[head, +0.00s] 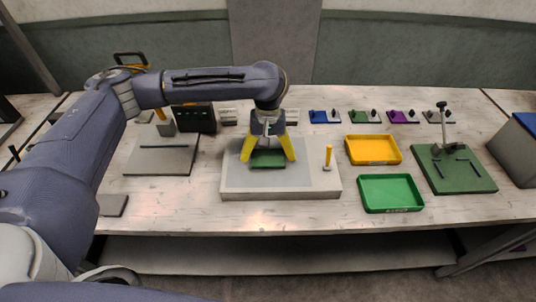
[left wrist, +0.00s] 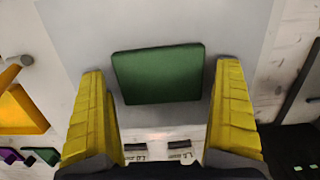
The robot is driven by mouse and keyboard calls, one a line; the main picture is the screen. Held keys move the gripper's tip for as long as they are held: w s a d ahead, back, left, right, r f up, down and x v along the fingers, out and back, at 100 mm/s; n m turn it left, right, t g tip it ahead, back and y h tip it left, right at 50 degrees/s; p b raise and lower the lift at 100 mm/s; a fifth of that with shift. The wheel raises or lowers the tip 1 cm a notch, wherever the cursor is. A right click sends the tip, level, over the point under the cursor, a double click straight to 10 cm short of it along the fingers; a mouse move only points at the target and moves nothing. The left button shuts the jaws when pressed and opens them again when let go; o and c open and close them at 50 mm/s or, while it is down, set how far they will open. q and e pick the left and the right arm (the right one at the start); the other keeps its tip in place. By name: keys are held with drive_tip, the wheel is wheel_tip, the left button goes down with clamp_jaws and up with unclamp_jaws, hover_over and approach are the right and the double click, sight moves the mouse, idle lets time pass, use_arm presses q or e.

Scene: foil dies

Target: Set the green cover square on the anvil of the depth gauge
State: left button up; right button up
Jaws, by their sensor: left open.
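The green cover (head: 268,160) is a flat green block lying on the grey top of a pale slab (head: 312,177) at the table's middle. My left gripper (head: 267,158) is open above it, yellow fingers spread to its left and right. In the left wrist view, the green cover (left wrist: 158,75) appears slightly turned, between and beyond the fingertips, with no finger visibly touching it. A stand with an upright post (head: 443,125) on a green base (head: 466,178) is at the right; it may be the depth gauge. I cannot make out its anvil. My right gripper is not in view.
A yellow tray (head: 373,161) and a green tray (head: 391,207) lie between slab and stand. A yellow-handled tool (head: 328,156) stands on the slab's right side. Several small coloured blocks, including a blue one (head: 318,117), line the back. A grey plate (head: 150,161) lies left.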

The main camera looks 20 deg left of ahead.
sight(268, 153)
use_arm(q)
drive_tip(key=shift+r, duration=0.15)
wheel_tip(268, 153, up, 12)
drive_tip(key=w, duration=0.1)
drive_tip(key=shift+w+a, duration=0.2)
drive_tip(key=shift+a, duration=0.05)
idle(0.3)
idle(0.3)
